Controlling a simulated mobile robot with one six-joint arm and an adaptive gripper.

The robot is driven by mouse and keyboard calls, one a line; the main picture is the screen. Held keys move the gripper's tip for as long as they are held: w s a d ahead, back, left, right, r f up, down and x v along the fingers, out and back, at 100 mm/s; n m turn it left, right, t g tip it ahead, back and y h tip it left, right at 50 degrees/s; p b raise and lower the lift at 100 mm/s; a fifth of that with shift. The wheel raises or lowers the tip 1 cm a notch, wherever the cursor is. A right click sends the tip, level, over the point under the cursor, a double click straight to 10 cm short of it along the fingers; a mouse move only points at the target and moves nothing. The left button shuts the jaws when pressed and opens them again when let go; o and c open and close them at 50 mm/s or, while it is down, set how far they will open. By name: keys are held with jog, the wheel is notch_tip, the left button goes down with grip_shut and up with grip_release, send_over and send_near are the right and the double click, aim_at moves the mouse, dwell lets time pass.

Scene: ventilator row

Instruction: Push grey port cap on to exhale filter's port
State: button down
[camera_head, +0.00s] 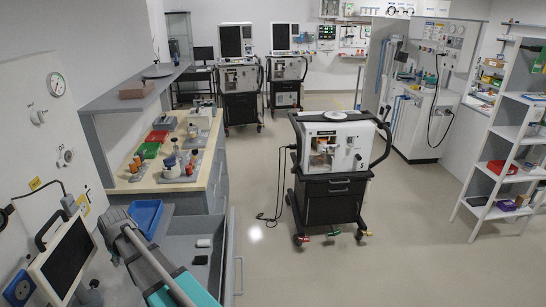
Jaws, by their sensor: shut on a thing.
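A ventilator (336,150) on a black wheeled cart stands in the middle of the floor, a few steps away, and bears the number 5. Its front has an opening with small white and orange parts inside. They are too small to tell whether one is the exhale filter or its port. I cannot make out the grey port cap anywhere. My gripper does not show in this view, so what it holds is not seen.
A bench (129,184) at left bears trays, bottles and small parts. An open grey drawer (229,262) juts out at lower left, near a tilted screen (66,260). White shelves (508,143) stand at right. Floor (420,250) right of the cart is clear.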

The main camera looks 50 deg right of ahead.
jog(key=shift+w+p+v, duration=0.2)
jog(key=shift+p+v, duration=0.65)
jog(key=shift+v, duration=0.2)
